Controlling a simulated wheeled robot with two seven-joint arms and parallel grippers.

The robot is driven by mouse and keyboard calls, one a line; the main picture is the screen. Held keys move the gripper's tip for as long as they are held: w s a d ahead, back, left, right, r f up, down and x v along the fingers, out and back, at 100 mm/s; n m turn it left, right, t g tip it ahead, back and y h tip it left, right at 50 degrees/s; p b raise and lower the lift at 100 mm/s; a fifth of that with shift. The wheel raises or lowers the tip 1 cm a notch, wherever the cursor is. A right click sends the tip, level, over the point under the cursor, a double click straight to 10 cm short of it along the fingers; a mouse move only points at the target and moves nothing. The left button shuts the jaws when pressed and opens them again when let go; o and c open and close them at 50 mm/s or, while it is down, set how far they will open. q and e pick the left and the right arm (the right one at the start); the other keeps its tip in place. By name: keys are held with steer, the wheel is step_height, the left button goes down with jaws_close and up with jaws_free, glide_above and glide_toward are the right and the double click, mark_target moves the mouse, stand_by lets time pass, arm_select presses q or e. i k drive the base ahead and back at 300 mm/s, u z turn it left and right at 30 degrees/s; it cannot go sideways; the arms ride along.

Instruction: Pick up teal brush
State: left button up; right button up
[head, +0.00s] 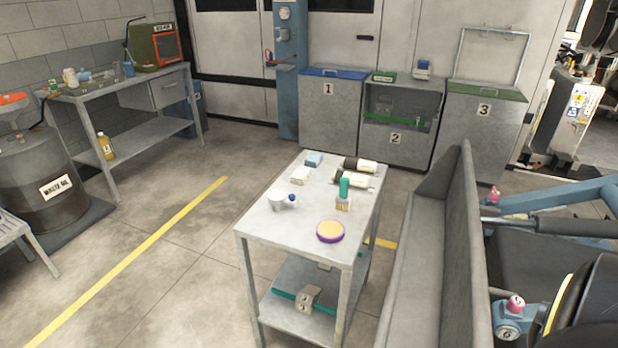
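The teal brush (344,188) is on the top of the grey metal cart (262,236), towards its right edge. Its teal handle points up and its pale bristles point down, so it looks upright. Close behind it lie two dark-and-cream roller-like items (360,165). A round yellow pad with a purple rim (330,231) lies in front of it. Neither of my grippers shows in the head view, and nothing is seen touching the brush.
A white cup-like item (279,197), a white block (300,175) and a blue block (313,159) share the cart top. A grey trough-like barrier (457,245) stands close on the cart's right. Open floor (170,245) lies to its left. Numbered bins (330,105) line the back wall.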

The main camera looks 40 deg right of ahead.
mark_target(342, 202)
steer(key=i, duration=1.25)
steer(key=z, duration=2.25)
